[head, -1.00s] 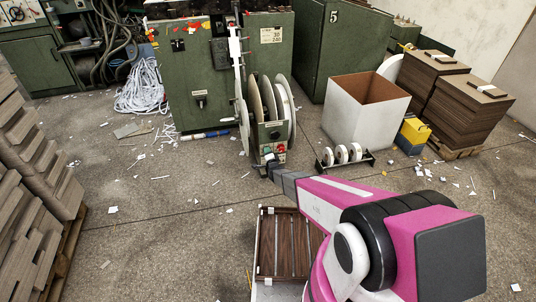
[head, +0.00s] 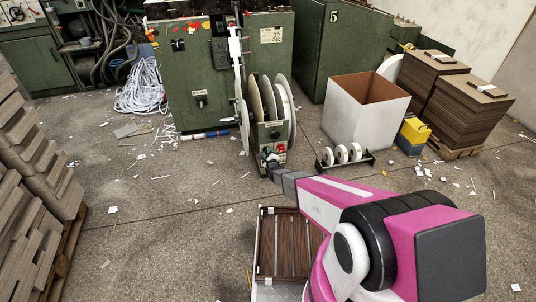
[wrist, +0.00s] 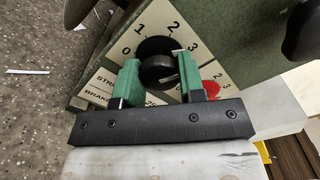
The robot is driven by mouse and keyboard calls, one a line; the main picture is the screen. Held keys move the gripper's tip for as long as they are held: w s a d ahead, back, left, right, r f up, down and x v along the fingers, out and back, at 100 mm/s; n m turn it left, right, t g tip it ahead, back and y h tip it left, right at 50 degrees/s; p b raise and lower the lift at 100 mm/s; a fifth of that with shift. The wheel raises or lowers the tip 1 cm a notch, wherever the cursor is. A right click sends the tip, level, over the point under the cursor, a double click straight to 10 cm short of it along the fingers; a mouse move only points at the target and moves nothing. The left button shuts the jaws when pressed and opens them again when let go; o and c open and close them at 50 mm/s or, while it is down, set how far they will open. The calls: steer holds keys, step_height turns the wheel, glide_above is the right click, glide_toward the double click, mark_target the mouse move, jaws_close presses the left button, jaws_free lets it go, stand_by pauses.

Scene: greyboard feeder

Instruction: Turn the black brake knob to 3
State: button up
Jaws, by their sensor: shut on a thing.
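The black brake knob (wrist: 157,67) sits on a pale dial plate in the wrist view, with the numbers 0, 1, 2 and 3 around it. My gripper (wrist: 158,72) has its green fingertips on either side of the knob and is shut on it. The fingers hide part of the knob's rim, and I cannot tell for certain which number it points to.
A red knob (wrist: 210,88) with its own numbers is close beside my right fingertip. White reels (head: 283,105) stand above the panel. A rack of small rolls (head: 342,155) and a white box (head: 366,110) stand to the right. Paper scraps litter the floor.

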steer(key=shift+f+m, duration=0.1)
steer(key=shift+m, duration=0.5)
steer(key=o, duration=0.9)
steer(key=shift+s, duration=0.1)
